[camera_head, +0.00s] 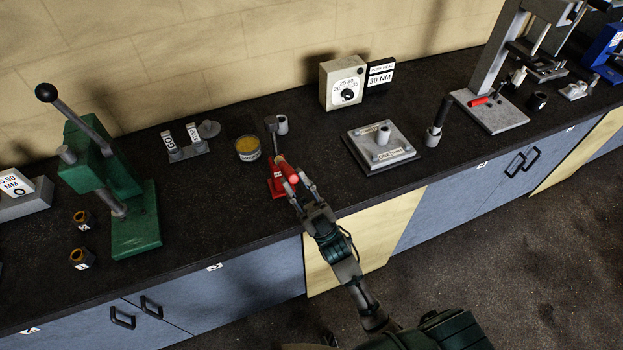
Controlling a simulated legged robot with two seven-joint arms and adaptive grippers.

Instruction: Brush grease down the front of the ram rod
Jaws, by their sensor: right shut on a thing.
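My right gripper (298,190) reaches in from below to the front edge of the bench. Just beyond and left stands a small red block with a white label (277,187). A round tin of yellow grease (248,148) stands open to the left. My left gripper is not in view.
A grey plate with a post (382,148) lies at right. A torque box (342,82) stands at the back.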

